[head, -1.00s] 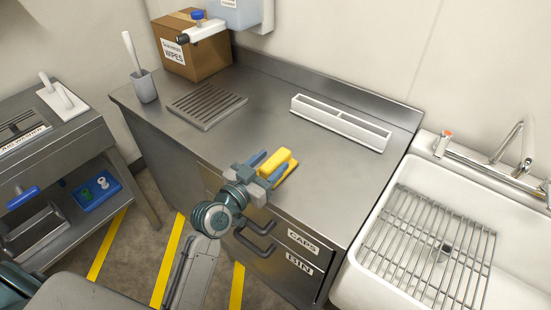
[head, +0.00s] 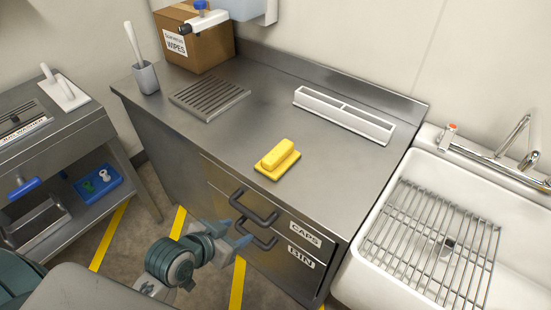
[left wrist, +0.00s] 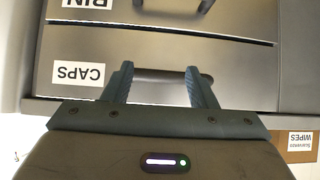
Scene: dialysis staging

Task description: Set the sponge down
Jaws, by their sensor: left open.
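The yellow sponge (head: 278,158) lies on the steel counter (head: 215,140), near its front edge and above the drawers. Its lower layer looks darker. My left gripper (head: 240,236) is open and empty, apart from the sponge, in front of the drawer fronts and below the counter top. In the left wrist view my left gripper's fingers (left wrist: 158,85) are spread with nothing between them, facing the drawer labelled CAPS (left wrist: 78,73). The sponge is not seen in the left wrist view. My right gripper is not in view.
Behind the sponge stand a white divided tray (head: 344,115) and a slatted drain plate (head: 208,97). A brush in a cup (head: 146,78) and a wipes box (head: 190,45) are at the back left. A sink with a rack (head: 430,240) is at the right. Drawer handles (head: 253,208) protrude near my gripper.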

